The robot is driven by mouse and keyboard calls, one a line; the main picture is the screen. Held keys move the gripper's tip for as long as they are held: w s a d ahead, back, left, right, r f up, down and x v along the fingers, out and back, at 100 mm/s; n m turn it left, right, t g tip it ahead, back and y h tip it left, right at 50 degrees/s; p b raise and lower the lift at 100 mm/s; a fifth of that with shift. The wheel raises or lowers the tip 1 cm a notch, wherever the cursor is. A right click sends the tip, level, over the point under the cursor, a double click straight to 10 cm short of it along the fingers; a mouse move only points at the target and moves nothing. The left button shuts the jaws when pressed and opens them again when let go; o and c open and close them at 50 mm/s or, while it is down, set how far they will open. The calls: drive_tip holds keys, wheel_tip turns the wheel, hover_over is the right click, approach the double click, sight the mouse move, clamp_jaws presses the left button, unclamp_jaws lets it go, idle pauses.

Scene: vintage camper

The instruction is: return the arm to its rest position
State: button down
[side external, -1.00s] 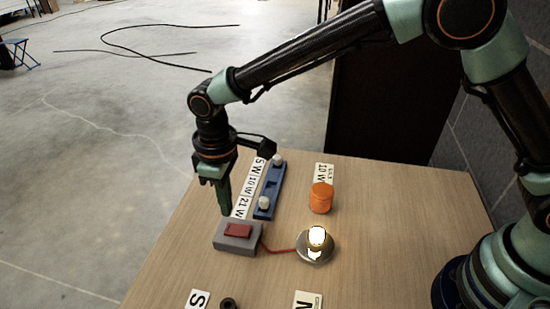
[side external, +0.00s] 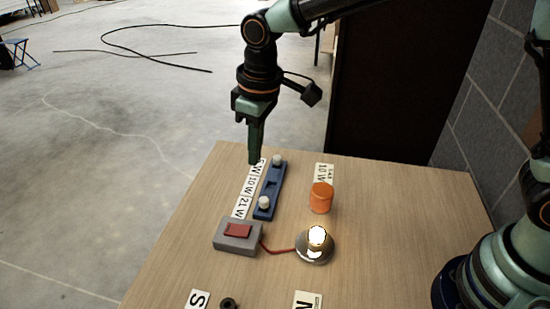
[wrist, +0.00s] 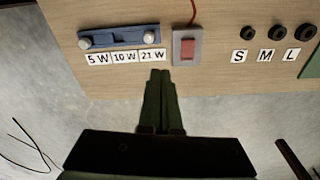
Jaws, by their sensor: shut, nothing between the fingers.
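My gripper (side external: 256,160) is shut and empty, pointing down above the table's far left edge in the side external view. In the wrist view its closed fingers (wrist: 160,75) point toward the table edge, near the label strip and the switch box. The grey switch box with a red rocker (side external: 238,232) sits on the table, apart from my gripper. A red wire joins it to a lit bulb in a round holder (side external: 315,247).
A blue rack (side external: 270,190) holds white bulbs beside a wattage label strip (side external: 246,200). An orange cylinder (side external: 321,198) stands right of it. Black rings (wrist: 280,33) lie by the S, M and L labels. A dark panel (side external: 400,90) stands behind the table (side external: 400,240).

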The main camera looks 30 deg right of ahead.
drive_tip(key=s+d+r+m+t, duration=0.1)
drive_tip(key=s+d+r+m, duration=0.1)
drive_tip(key=d+r, duration=0.35)
drive_tip(key=s+d+r+m+t, duration=0.1)
drive_tip(key=s+d+r+m, duration=0.1)
drive_tip(key=d, duration=0.6)
drive_tip(key=s+d+m+t, duration=0.2)
drive_tip(key=s+d+m, duration=0.1)
drive_tip(key=s+d, duration=0.4)
drive_tip(key=shift+s+d+t+h, duration=0.3)
drive_tip(key=shift+s+d, duration=0.05)
drive_tip(key=shift+d, duration=0.8)
